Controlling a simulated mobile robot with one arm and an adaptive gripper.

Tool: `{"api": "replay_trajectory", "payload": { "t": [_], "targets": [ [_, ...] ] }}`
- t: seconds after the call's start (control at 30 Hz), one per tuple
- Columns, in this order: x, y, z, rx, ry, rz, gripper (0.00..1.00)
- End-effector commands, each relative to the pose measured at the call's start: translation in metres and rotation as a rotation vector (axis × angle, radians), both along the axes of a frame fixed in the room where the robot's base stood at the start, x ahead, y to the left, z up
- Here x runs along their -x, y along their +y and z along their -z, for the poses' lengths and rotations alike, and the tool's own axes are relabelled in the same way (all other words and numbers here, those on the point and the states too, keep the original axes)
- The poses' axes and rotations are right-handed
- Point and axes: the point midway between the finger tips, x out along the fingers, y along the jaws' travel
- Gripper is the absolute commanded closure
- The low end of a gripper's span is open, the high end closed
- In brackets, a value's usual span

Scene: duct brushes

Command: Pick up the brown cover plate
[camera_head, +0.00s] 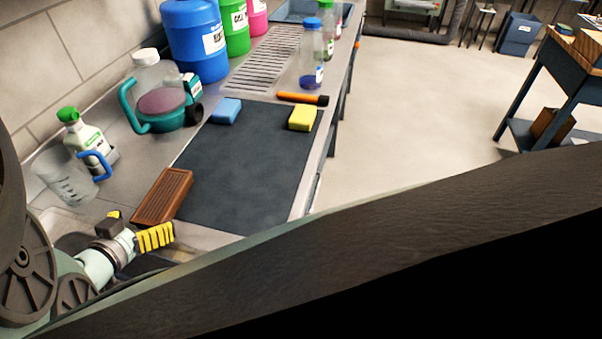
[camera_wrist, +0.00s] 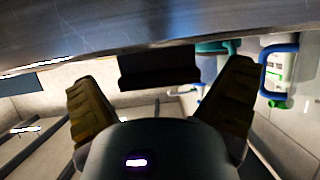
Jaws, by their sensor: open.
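The brown cover plate (camera_head: 163,196) is a ribbed, reddish-brown rectangle. It lies across the left edge of the dark mat (camera_head: 245,170) on the bench. My gripper (camera_head: 155,237), with yellow ridged fingers, is just below the plate's near end in the head view, apparently apart from it. In the wrist view my gripper (camera_wrist: 163,74) has its fingers spread wide with nothing held between them. A dark brown shape, apparently the plate (camera_wrist: 158,68), shows beyond and between the fingertips. Its far side is hidden there.
A blue sponge (camera_head: 226,111), a yellow sponge (camera_head: 301,118) and an orange-handled tool (camera_head: 302,98) lie farther back. The mat's middle is clear.

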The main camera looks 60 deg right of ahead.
Motion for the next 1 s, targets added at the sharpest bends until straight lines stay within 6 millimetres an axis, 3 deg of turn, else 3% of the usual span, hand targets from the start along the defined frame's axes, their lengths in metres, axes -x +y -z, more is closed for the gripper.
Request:
{"api": "replay_trajectory", "payload": {
  "t": [0.17,0.47,1.0],
  "targets": [
    [-0.0029,-0.0113,0.0049,-0.001,0.002,0.005,0.0],
    [-0.0035,-0.0127,0.0062,-0.001,0.002,0.004,0.0],
    [-0.0038,-0.0117,0.0061,-0.001,0.002,0.001,0.56]
  ]
}}
